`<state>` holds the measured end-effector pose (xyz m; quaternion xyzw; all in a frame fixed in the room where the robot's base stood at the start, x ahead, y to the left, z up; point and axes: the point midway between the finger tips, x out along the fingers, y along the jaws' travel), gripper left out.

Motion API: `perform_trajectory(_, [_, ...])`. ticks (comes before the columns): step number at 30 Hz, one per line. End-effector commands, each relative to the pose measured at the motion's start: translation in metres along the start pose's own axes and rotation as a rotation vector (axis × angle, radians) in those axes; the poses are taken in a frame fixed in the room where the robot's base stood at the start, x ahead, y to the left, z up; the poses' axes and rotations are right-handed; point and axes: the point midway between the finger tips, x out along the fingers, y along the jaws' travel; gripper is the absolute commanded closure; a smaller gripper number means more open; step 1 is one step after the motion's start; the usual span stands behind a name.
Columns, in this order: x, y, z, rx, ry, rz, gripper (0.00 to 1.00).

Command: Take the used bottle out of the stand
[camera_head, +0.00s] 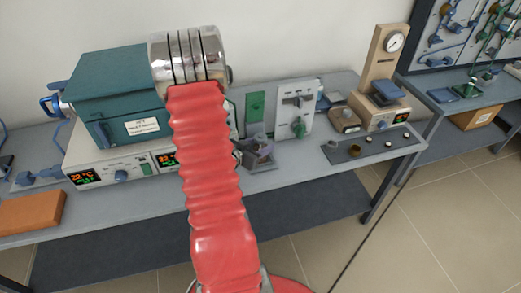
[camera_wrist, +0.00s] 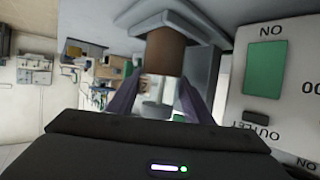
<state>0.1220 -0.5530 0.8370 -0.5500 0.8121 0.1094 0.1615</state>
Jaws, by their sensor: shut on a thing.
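The used bottle (camera_wrist: 166,52) shows in the wrist view as a brown body with a pale, glassy end between my fingers. My gripper (camera_wrist: 157,97) has one finger on each side of that pale end and is shut on it. The grey stand (camera_wrist: 200,25) surrounds the brown part, so the bottle still sits at or in the stand; how deep I cannot tell. In the head view the stand (camera_head: 261,165) is on the bench right of my red arm, with my gripper (camera_head: 258,148) at it. The bottle is not clear there.
A panel with a green switch (camera_wrist: 265,68) stands close to the gripper. In the head view, a teal furnace (camera_head: 115,85) is left of my arm. A white panel with a green knob (camera_head: 296,108) and a dark holder plate (camera_head: 372,146) are to the right.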

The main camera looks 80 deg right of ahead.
Motion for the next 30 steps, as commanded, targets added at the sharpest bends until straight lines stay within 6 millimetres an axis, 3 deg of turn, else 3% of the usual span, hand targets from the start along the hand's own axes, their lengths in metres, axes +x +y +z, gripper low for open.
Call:
perform_trajectory(10, [-0.002, 0.0, -0.007, 0.001, 0.003, -0.001, 0.85])
perform_trajectory(21, [-0.014, 0.0, -0.036, 0.003, 0.004, -0.001, 0.85])
perform_trajectory(30, [-0.061, -0.001, -0.013, -0.003, 0.0, -0.004, 0.85])
